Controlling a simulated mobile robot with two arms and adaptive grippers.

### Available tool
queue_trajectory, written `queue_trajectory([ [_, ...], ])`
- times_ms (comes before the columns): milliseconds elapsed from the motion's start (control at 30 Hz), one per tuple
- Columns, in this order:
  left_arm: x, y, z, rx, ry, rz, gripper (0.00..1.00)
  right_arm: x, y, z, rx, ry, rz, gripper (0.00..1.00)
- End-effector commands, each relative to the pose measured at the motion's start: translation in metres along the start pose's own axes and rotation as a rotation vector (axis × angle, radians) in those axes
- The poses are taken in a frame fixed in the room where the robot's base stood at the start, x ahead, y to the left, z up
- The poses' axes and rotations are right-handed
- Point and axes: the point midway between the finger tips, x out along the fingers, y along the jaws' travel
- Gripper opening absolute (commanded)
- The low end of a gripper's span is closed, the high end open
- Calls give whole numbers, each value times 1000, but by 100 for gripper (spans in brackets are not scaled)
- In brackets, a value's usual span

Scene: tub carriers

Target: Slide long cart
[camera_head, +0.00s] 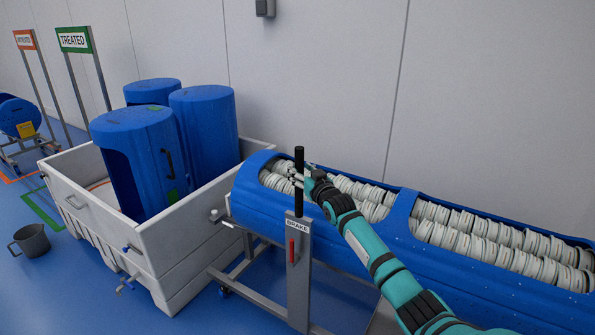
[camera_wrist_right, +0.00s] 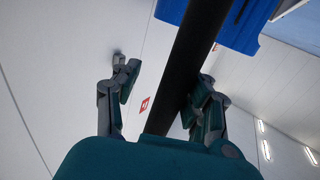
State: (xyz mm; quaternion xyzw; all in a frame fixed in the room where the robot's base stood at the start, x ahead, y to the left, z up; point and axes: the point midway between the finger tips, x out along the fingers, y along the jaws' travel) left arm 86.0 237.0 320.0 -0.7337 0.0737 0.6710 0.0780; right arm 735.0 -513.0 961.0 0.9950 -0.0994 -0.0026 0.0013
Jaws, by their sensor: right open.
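The long cart carries a long blue tub (camera_head: 262,215) on a grey wheeled frame (camera_head: 240,290). Rows of white ring-shaped pieces (camera_head: 455,222) fill its openings. A black upright handle (camera_head: 299,160) tops a grey post at the cart's left end, with a "BRAKE" label and a red lever (camera_head: 291,252). My right gripper (camera_head: 298,174) is at the black handle, its arm reaching over the tub. In the right wrist view the handle (camera_wrist_right: 190,70) passes between the open fingers (camera_wrist_right: 163,88), nearer the right finger; contact is unclear. My left gripper is not in view.
A white bin (camera_head: 165,245) with several blue drums (camera_head: 205,125) stands just left of the cart. A grey bucket (camera_head: 31,241) sits on the blue floor. Signs, including "TREATED" (camera_head: 75,40), stand at the left. A wall (camera_head: 330,90) runs behind the cart.

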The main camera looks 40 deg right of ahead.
Motion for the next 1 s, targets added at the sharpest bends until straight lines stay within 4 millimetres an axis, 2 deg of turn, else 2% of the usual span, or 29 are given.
queue_trajectory([
  [100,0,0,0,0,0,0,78,-1,4,3,-5,-7,6,50],
  [733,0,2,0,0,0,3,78,-1,0,-2,0,3,0,50],
  [867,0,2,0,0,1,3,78,-10,-1,0,0,2,-2,50],
  [1000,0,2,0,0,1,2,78,-32,-1,0,-1,2,-2,50],
])
